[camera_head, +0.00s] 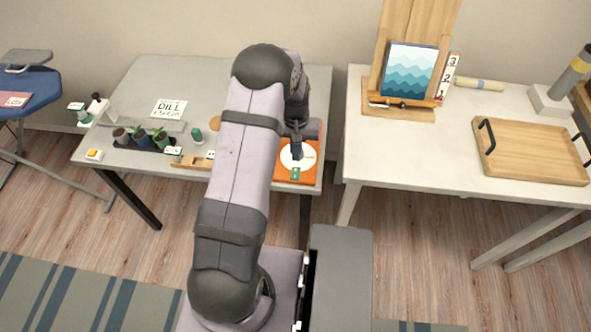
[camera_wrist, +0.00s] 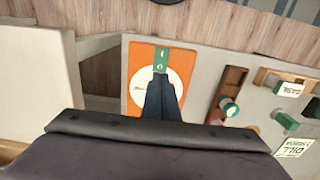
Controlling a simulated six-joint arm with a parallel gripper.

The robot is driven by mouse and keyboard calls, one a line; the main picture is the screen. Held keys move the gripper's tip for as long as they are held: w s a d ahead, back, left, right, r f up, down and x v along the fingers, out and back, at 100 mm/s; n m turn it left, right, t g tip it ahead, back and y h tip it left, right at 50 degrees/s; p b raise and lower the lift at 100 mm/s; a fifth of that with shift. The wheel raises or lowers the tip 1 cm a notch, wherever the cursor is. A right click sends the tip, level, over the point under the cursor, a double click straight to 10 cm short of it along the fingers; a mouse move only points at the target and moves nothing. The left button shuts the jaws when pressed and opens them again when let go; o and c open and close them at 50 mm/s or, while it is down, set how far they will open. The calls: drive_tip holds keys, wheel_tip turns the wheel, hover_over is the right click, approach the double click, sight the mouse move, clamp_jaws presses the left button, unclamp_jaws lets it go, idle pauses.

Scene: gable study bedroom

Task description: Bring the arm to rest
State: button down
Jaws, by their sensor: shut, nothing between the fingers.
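My gripper (camera_wrist: 160,84) is shut and empty. In the wrist view its closed fingertips sit over an orange board (camera_wrist: 139,60) with a white disc (camera_wrist: 183,86) on it. A green tag (camera_wrist: 161,58) lies at the disc's edge, just beyond the fingertips in the picture. In the head view my arm reaches over the left table (camera_head: 210,70), and my gripper (camera_head: 297,150) is above or at the white disc (camera_head: 287,158) on the orange board (camera_head: 283,178). I cannot tell whether the fingertips touch it.
Small pots (camera_head: 139,136), a wooden block (camera_head: 190,162) and a DILL card (camera_head: 169,109) stand on the left table. The right table (camera_head: 400,150) holds an easel with a wave picture (camera_head: 409,72) and a wooden tray (camera_head: 530,150). A gap separates the tables.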

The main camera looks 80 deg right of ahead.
drive_tip(key=shift+r, duration=0.6)
drive_tip(key=w+a+f+y, duration=0.15)
drive_tip(key=a+y, duration=0.25)
drive_tip(key=a, duration=1.3)
drive_tip(key=w+a+r+n+h, duration=0.1)
drive_tip(key=w+a+r+n, duration=0.4)
drive_tip(key=w+a, duration=0.3)
drive_tip(key=w+a+r+n+h, duration=0.1)
drive_tip(key=w+a+r+n, duration=0.5)
drive_tip(key=a, duration=0.5)
drive_tip(key=w+a+r+n+h, duration=0.2)
drive_tip(key=w+a+r+n, duration=0.3)
drive_tip(key=w+a, duration=0.5)
drive_tip(key=shift+w+a+r+n, duration=0.15)
drive_tip(key=shift+w+a+n, duration=0.1)
drive_tip(key=shift+n, duration=0.75)
